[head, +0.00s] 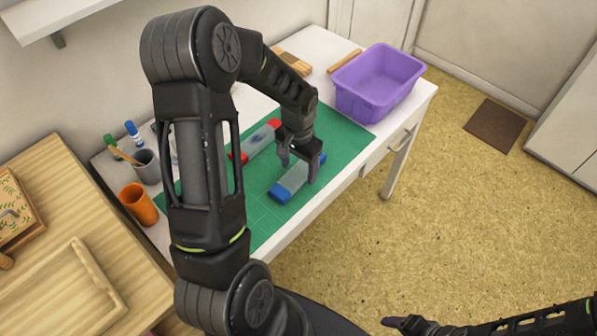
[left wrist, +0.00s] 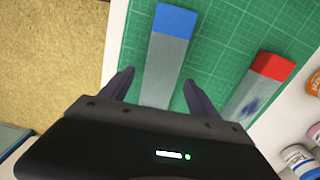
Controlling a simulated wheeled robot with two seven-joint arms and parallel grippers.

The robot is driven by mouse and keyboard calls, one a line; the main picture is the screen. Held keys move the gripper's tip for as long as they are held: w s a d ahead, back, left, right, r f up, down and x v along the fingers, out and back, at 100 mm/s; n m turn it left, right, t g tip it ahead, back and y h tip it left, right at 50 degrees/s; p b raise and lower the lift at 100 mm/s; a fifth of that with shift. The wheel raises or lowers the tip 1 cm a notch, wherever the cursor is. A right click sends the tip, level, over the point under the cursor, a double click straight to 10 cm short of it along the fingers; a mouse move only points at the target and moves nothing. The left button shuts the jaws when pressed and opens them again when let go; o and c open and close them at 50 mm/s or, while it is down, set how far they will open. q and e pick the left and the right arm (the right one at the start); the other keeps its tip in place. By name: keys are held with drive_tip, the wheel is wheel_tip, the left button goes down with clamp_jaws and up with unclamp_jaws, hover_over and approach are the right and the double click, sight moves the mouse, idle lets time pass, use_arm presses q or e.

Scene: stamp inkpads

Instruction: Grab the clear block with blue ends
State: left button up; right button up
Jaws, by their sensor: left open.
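The clear block with blue ends (head: 294,182) lies flat on the green cutting mat (head: 258,210), near the table's front edge. My left gripper (head: 302,170) is above the block, pointing down. In the left wrist view the block (left wrist: 167,65) runs between my open left fingers (left wrist: 156,90), with one blue end in sight and the other end hidden by the gripper body. I cannot tell how high the fingers are over the mat. A similar clear block with red ends (head: 256,143) lies behind it; it also shows in the left wrist view (left wrist: 249,92).
A purple bin (head: 362,103) stands at the table's far right. A grey cup (head: 147,168), an orange cup (head: 139,205) and small bottles (head: 133,131) stand at the left. The mat's front part is clear. My other arm (head: 500,322) shows low at right.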

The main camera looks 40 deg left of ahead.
use_arm(q)
drive_tip(key=shift+f, duration=0.55)
drive_tip(key=shift+c, duration=0.4)
clamp_jaws()
idle(0.4)
